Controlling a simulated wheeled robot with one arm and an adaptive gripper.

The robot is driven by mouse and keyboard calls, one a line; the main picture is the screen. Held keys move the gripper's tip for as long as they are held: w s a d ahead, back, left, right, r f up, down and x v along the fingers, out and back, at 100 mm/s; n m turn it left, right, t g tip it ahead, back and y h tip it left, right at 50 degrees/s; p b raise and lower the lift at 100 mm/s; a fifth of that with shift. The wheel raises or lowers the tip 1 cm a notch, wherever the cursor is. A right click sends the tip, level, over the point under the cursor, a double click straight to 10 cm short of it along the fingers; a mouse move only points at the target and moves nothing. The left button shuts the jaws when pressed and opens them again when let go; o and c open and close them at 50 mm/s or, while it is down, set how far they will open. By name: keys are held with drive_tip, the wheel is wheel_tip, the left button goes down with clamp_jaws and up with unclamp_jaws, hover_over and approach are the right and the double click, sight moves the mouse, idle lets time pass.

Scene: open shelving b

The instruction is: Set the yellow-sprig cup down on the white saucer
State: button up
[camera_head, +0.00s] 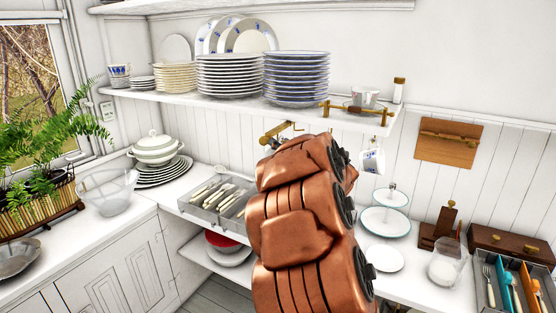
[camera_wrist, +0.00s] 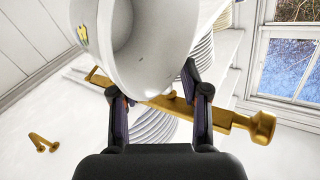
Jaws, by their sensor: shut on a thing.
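The yellow-sprig cup (camera_wrist: 105,50) fills the upper middle of the wrist view. It is white, with a small yellow sprig at its left edge, and is cropped by the top of the picture. My gripper (camera_wrist: 151,83) is shut on it, one finger on each side of its lower part. In the head view my copper-coloured arm covers the middle and hides the gripper and the held cup. The white saucer (camera_head: 384,259) appears to be the small empty round dish on the lower counter, right of my arm.
A two-tier stand (camera_head: 385,222) is just behind the saucer, and a clear glass container (camera_head: 446,264) is to its right. Above, a blue-patterned cup (camera_head: 373,161) hangs below the shelf (camera_head: 225,103). A brass bar (camera_wrist: 232,119) crosses close behind the fingers.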

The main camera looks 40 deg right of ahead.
drive_tip(key=shift+s+d+p, duration=0.2)
drive_tip(key=shift+s+p, duration=0.2)
drive_tip(key=shift+s, duration=0.25)
drive_tip(key=shift+s+d+p, duration=0.25)
drive_tip(key=shift+s+p, duration=0.1)
drive_tip(key=shift+s, duration=0.3)
drive_tip(key=shift+s+d+p, duration=0.2)
drive_tip(key=shift+s+p, duration=0.2)
drive_tip(key=shift+s, duration=0.25)
drive_tip(key=shift+a, duration=0.15)
drive_tip(key=shift+s+a+b, duration=0.15)
drive_tip(key=shift+s+a, duration=0.35)
drive_tip(key=shift+a, duration=1.05)
drive_tip(key=shift+s+a+b, duration=0.1)
drive_tip(key=shift+s+a, duration=0.35)
drive_tip(key=shift+a, duration=1.1)
drive_tip(key=shift+s+a+b, duration=0.15)
drive_tip(key=shift+s+a, duration=0.35)
drive_tip(key=shift+a, duration=1.05)
clamp_jaws()
drive_tip(key=shift+w+a, duration=0.1)
